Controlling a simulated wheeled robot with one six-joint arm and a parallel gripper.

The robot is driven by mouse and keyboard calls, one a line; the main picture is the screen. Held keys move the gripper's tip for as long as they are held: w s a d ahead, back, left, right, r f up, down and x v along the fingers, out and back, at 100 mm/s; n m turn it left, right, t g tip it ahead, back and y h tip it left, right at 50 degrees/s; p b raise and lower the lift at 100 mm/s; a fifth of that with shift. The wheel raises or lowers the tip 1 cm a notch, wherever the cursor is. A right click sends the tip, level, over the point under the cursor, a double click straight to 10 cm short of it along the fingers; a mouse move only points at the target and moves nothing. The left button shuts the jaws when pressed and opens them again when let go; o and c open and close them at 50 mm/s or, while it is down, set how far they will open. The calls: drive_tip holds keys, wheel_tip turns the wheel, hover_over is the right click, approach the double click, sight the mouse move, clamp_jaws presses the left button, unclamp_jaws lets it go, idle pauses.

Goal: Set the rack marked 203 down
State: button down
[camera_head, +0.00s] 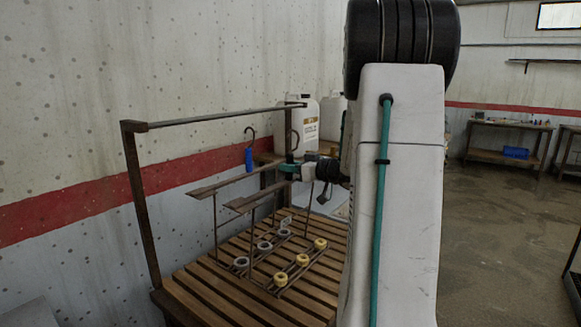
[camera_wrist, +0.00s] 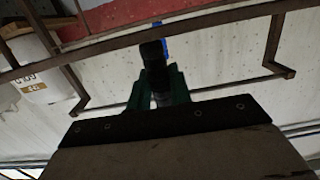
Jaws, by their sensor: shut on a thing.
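A dark metal rack (camera_head: 240,205) with yellow ring-shaped pieces (camera_head: 302,260) along its base stands upright over the slatted table (camera_head: 205,297). A hook rises from its black grip, clear of the rail above. My gripper (camera_head: 290,167) is shut on the black grip, which also shows between the green fingers in the wrist view (camera_wrist: 153,52). A second rack (camera_head: 212,188), with a blue grip (camera_head: 249,158) and grey rings (camera_head: 265,246), stands just behind it. I cannot tell whether the held rack's base touches the slats. No number 203 is readable on either rack.
A dark rail (camera_head: 215,117) on posts spans above the table. White jugs (camera_head: 304,124) stand behind, near the wall; one shows upside down in the wrist view (camera_wrist: 38,70). Slats show bare at the table's front left. A bench (camera_head: 505,142) stands far right.

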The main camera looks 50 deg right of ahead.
drive_tip(key=shift+f, duration=0.2)
idle(0.3)
unclamp_jaws()
drive_tip(key=shift+s, duration=0.1)
idle(0.9)
drive_tip(key=s+d, duration=0.1)
drive_tip(key=s, duration=1)
drive_tip(key=shift+s, duration=0.35)
idle(1.1)
idle(0.5)
